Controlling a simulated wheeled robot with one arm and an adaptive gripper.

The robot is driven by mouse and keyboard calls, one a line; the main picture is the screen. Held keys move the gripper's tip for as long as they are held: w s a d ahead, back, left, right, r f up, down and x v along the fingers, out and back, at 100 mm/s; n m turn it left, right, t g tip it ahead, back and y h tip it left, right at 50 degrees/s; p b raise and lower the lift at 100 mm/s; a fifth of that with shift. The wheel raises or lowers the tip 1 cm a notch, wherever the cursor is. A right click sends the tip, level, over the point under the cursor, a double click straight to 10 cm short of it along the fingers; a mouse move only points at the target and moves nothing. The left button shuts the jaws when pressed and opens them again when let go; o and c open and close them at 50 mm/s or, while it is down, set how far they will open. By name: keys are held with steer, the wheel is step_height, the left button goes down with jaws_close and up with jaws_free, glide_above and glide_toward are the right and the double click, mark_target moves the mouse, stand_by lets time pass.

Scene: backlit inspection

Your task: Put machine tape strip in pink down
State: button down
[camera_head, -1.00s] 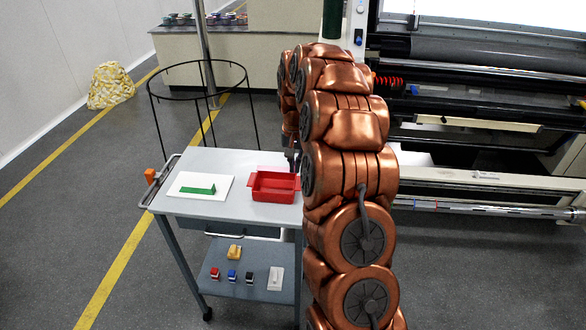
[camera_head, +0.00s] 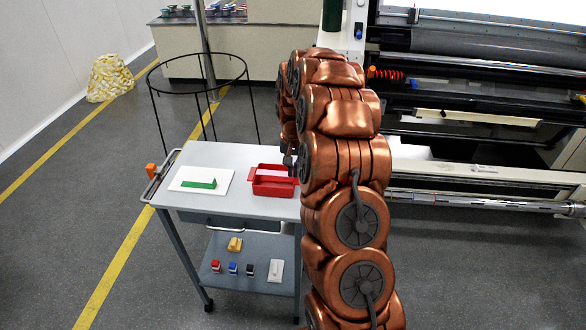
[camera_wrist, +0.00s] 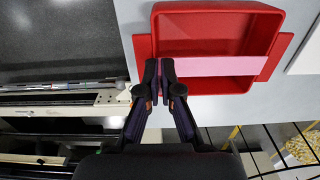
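The pink tape strip (camera_wrist: 222,66) lies crosswise over the red tray in the wrist view, its left end between my fingertips. In the head view, the strip (camera_head: 274,173) shows as a pink band at the tray opening. My gripper (camera_wrist: 161,75) is shut on that end at the tray's near left side. The red tray (camera_wrist: 215,19) has side flanges and also shows on the cart top in the head view (camera_head: 272,191). I cannot tell whether the strip touches the tray floor or hangs just above it.
The grey cart top (camera_head: 225,155) also holds a white sheet (camera_head: 184,183) with a green strip (camera_head: 200,184). Small blocks and a white item (camera_head: 275,270) sit on the lower shelf. A black ring stand (camera_head: 200,60) stands behind; a large machine (camera_head: 480,100) fills the right.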

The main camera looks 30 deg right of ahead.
steer(key=shift+f, duration=0.3)
steer(key=c, duration=1.8)
jaws_free()
steer(key=shift+c, duration=0.2)
steer(key=o, duration=0.5)
steer(key=shift+r, duration=0.1)
